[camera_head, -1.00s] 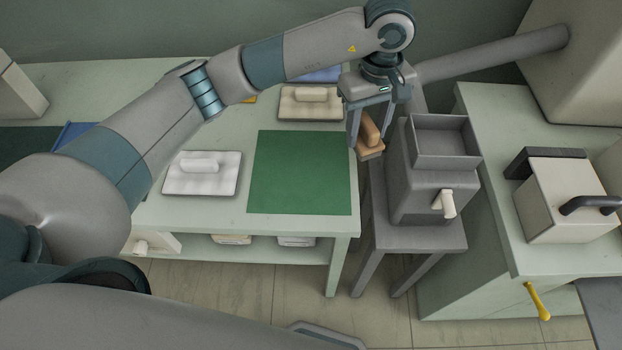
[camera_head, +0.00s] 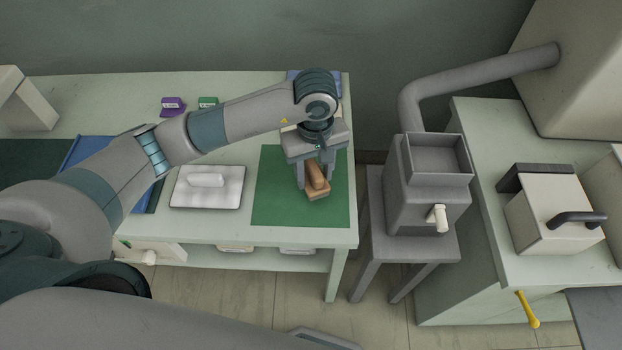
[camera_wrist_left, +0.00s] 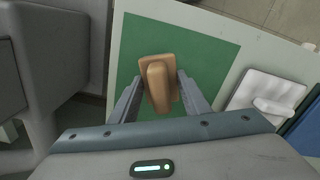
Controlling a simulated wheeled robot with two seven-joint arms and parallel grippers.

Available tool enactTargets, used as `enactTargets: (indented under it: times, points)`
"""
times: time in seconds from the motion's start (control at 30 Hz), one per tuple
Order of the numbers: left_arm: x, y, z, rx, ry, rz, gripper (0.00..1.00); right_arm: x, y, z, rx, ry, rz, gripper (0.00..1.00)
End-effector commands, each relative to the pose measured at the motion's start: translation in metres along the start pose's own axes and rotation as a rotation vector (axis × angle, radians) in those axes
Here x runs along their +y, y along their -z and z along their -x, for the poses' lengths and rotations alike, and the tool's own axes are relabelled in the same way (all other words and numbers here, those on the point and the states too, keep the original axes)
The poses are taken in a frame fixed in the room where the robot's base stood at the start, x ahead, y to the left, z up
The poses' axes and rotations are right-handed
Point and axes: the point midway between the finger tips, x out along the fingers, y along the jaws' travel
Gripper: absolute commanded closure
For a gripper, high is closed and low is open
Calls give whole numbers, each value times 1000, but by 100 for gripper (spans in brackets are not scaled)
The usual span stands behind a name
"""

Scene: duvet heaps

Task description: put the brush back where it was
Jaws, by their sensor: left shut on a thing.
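The brush (camera_head: 316,184) is a tan wooden block with a raised handle along its top. My left gripper (camera_head: 312,172) is shut on it and holds it over the green mat (camera_head: 271,200) on the pale table. In the left wrist view the brush (camera_wrist_left: 158,84) is between the two fingers (camera_wrist_left: 154,92), with the green mat (camera_wrist_left: 208,58) behind it. I cannot tell whether the brush touches the mat. My right gripper is not in view.
A white float-like block (camera_head: 207,187) lies left of the mat. Purple (camera_head: 172,106) and green (camera_head: 208,103) small items stand at the back. A grey hopper machine (camera_head: 425,185) stands on a stool to the right, beyond a gap. The mat's front part is clear.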

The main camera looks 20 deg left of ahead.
Motion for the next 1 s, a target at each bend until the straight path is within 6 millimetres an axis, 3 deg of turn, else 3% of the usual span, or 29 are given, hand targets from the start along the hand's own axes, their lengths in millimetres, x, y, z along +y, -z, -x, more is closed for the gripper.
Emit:
enactTargets:
  times: [0.5, 0.83, 1.0]
  points:
    - [-7, 1, -6, 0, -1, -1, 82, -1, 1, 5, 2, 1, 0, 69]
    - [-8, 0, -40, -2, 0, 0, 82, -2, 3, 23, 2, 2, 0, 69]
    - [-7, 1, -45, 2, -2, -2, 82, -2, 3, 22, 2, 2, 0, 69]
